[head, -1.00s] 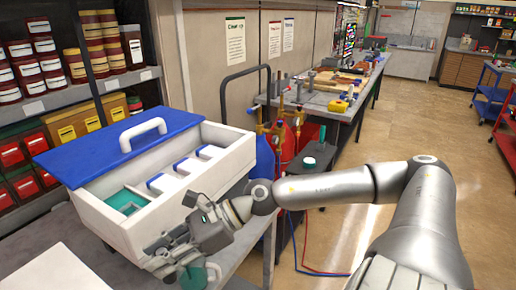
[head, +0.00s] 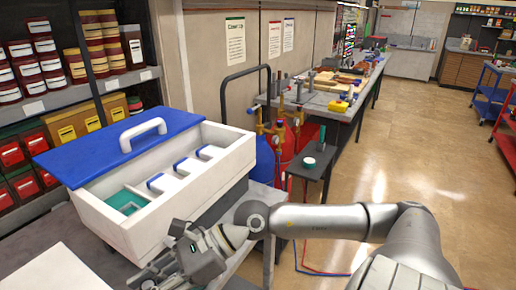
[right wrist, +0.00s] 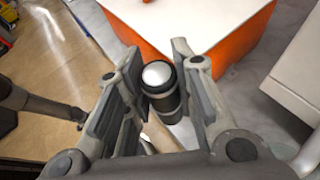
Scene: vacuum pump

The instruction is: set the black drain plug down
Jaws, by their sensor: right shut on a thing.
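The black drain plug (right wrist: 168,100) shows in the right wrist view as a short dark cylinder with a rounded silvery end. It sits between the two fingers of my right gripper (right wrist: 156,58), which is shut on it. In the head view my right gripper (head: 150,277) is low at the bottom left, in front of the white case; the plug cannot be made out there. What lies directly beneath the plug is mostly hidden. My left gripper is not in view.
A white case (head: 104,231) with a blue lid (head: 82,160) and compartments stands on the grey table. An orange block with a white top (right wrist: 233,52) lies beyond the fingers in the wrist view.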

